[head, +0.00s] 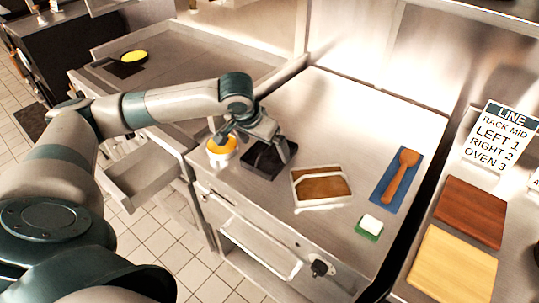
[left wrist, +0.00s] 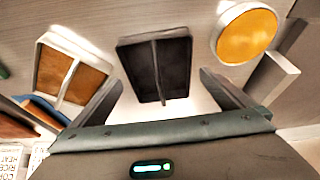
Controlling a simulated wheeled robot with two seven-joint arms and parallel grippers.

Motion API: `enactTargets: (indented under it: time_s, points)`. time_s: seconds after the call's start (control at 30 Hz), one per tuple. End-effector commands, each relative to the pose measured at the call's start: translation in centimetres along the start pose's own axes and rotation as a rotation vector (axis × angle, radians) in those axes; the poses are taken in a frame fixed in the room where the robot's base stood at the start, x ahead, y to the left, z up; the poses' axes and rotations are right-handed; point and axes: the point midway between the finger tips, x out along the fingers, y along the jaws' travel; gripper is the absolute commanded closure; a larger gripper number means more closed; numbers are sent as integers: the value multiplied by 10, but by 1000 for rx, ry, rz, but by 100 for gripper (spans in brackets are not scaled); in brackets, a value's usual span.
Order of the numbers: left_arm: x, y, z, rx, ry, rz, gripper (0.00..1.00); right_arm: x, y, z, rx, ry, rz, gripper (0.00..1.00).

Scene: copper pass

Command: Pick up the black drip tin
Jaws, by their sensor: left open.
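The black drip tin (head: 258,163) is a dark rectangular tray on the steel counter, partly hidden by my left gripper in the head view. In the left wrist view the tin (left wrist: 138,64) shows a thin divider along its middle and looks empty. My left gripper (head: 262,138) is over the tin with its jaws open. In the left wrist view its two fingers (left wrist: 160,86) stand apart, one toward each side of the tin's near end. I cannot tell whether they touch it. My right gripper is not in view.
A white bowl with orange contents (head: 222,146) stands close left of the tin. A divided pan of brown food (head: 321,186) is to its right. Farther right are a wooden spoon (head: 400,174) on a blue mat and a white block on a green pad (head: 369,227).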

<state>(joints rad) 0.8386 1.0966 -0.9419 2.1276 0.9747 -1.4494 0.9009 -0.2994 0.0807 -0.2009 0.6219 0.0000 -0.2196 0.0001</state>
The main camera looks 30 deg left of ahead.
Motion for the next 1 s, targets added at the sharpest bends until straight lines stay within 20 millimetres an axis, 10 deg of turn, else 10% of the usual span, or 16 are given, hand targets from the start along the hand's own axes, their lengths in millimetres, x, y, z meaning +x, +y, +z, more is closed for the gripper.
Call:
enactTargets:
  time_s: [0.33,0.87,1.0]
  points:
    - [38,2,1,-1,-3,0,0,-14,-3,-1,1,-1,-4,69]
    - [42,2,1,1,-1,0,0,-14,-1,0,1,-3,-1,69]
    - [42,1,1,1,-1,0,33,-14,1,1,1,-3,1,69]
